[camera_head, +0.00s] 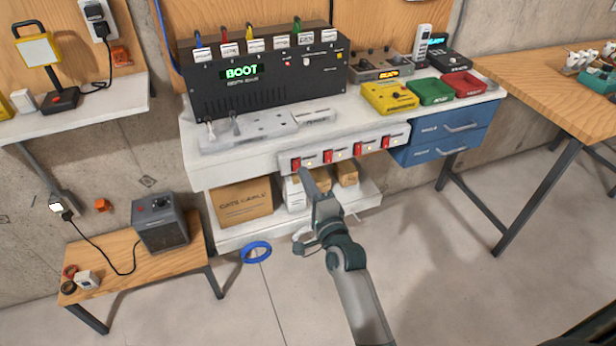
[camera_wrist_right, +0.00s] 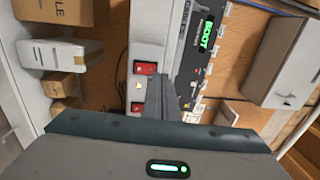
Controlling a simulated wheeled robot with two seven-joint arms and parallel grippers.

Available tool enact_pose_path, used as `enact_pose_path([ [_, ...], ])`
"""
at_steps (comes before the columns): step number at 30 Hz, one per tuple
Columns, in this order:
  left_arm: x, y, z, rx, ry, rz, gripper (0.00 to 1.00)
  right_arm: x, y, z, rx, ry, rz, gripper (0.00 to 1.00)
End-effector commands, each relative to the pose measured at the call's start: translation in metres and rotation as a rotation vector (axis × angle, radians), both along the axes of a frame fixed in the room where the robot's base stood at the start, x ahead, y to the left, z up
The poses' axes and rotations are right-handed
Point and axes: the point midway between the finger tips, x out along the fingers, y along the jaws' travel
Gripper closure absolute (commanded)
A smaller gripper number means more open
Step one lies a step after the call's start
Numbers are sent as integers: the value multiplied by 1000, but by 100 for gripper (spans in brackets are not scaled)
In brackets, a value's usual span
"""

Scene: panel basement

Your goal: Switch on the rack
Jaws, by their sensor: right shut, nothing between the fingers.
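The rack (camera_head: 262,82) is a black box on the white bench, with a green display reading BOOT; it also shows in the wrist view (camera_wrist_right: 200,62). A pale switch strip (camera_head: 345,147) runs along the bench's front edge. It carries several red switches, the leftmost one (camera_head: 296,164) near my right gripper (camera_head: 308,178). Small lights glow beside some of them. My right gripper is shut and empty, its tip just below and in front of the leftmost switch. In the wrist view a red switch (camera_wrist_right: 146,68) shows beside the fingers (camera_wrist_right: 186,82); contact cannot be told. My left gripper is out of view.
A grey panel (camera_head: 262,130) with small levers lies before the rack. Yellow (camera_head: 390,97), green (camera_head: 430,91) and red (camera_head: 462,84) trays or boxes stand right of it. Blue drawers (camera_head: 448,140) and a lower shelf with boxes (camera_head: 243,202) are below. The floor in front is mostly clear.

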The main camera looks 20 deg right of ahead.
Motion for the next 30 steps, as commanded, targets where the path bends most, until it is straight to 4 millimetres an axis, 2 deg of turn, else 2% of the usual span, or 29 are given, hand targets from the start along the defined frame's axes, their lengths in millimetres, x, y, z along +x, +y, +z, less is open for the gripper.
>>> enact_pose_path([
  [2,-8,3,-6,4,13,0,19,-15,-1,-1,1,0,-1,100],
  [4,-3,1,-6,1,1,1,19,-26,-2,1,1,0,-1,100],
  [12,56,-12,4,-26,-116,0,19,-72,-3,7,1,1,-1,100],
  [16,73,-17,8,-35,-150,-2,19,-88,-4,11,0,-1,-1,100],
  [20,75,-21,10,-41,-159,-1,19,-97,-4,13,0,0,-1,100],
  [30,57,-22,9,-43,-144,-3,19,-99,-4,14,0,0,-1,100],
])
